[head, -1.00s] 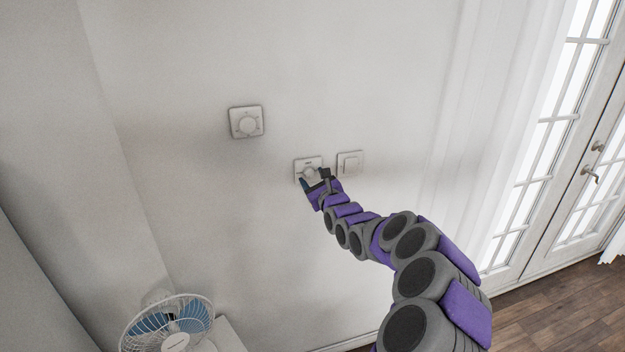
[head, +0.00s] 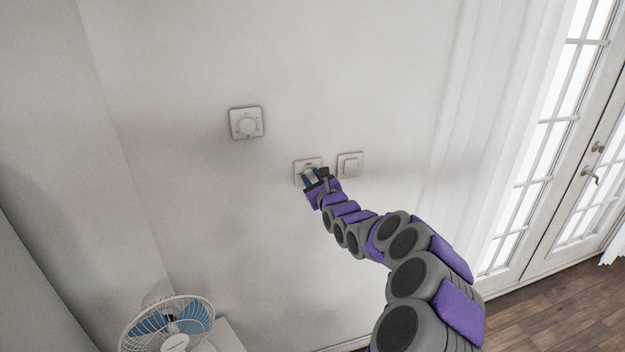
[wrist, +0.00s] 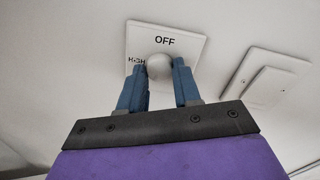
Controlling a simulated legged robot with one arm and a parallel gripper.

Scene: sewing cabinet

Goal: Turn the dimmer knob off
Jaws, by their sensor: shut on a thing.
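The dimmer knob (wrist: 159,66) is a round white knob on a square white plate (wrist: 190,42) marked "OFF" at the top and "HIGH" at the left. My gripper (wrist: 159,76) has one blue finger on each side of the knob and is shut on it. In the head view, the dimmer plate (head: 301,164) is on the wall near the middle, and my gripper (head: 315,175) covers its lower part. I cannot make out a pointer mark on the knob.
A white rocker switch (head: 350,165) is on the wall just right of the dimmer. A fan (head: 170,325) stands at the lower left. Curtains and a glazed door (head: 560,150) are at the right.

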